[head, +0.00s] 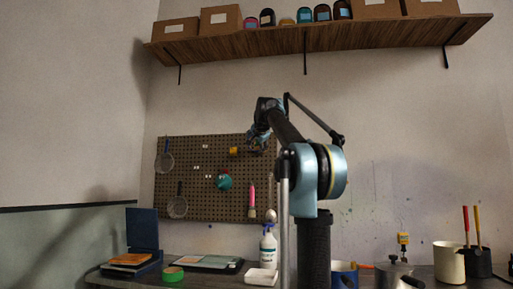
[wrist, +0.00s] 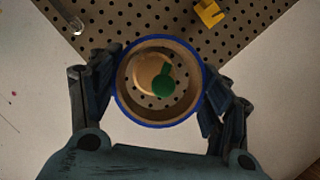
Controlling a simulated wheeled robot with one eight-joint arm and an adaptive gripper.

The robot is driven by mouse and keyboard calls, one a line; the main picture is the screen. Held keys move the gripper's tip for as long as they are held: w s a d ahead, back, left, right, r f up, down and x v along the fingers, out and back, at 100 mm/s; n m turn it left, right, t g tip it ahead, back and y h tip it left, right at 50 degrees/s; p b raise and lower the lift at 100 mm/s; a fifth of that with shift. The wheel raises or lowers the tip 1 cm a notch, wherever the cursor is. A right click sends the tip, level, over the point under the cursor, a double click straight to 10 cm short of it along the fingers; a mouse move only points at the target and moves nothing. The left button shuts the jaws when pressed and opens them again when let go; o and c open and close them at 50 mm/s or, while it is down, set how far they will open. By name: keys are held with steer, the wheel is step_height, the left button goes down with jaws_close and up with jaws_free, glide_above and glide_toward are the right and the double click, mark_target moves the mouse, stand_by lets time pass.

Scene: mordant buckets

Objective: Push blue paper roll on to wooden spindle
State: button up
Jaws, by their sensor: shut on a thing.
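The blue paper roll (wrist: 158,119) shows in the wrist view as a ring with a blue outside and a brown inside, its open hole facing the camera. My gripper (wrist: 160,78) is shut on it, with one finger on each side. Through the hole I see a tan round piece (wrist: 146,73), likely the wooden spindle, with a green knob-like part (wrist: 164,82) in front of it. I cannot tell whether the roll is around the spindle or short of it. In the head view my gripper (head: 257,141) is at the pegboard's upper right; the roll is not clear there.
Below, the bench holds a spray bottle (head: 268,245), green tape (head: 173,274) and pots (head: 449,262). A loaded shelf (head: 320,37) runs above.

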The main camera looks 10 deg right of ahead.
steer(key=shift+w+d, duration=0.3)
steer(key=shift+w, duration=0.5)
steer(key=shift+w+d, duration=0.25)
steer(key=shift+w, duration=0.6)
steer(key=shift+w+d, duration=0.3)
steer(key=shift+w, duration=0.5)
steer(key=shift+w+d+r, duration=0.1)
steer(key=shift+w+d, duration=0.25)
steer(key=shift+w, duration=0.65)
steer(key=shift+w+d+f, duration=0.1)
steer(key=shift+w+d, duration=0.25)
steer(key=shift+w, duration=0.7)
steer(key=shift+w+d+r, duration=0.1)
steer(key=shift+w+d, duration=0.25)
steer(key=shift+w, duration=0.65)
stand_by(0.3)
steer(key=o, duration=1.2)
steer(key=shift+c, duration=0.2)
steer(key=v, duration=1.1)
steer(key=shift+s, duration=0.4)
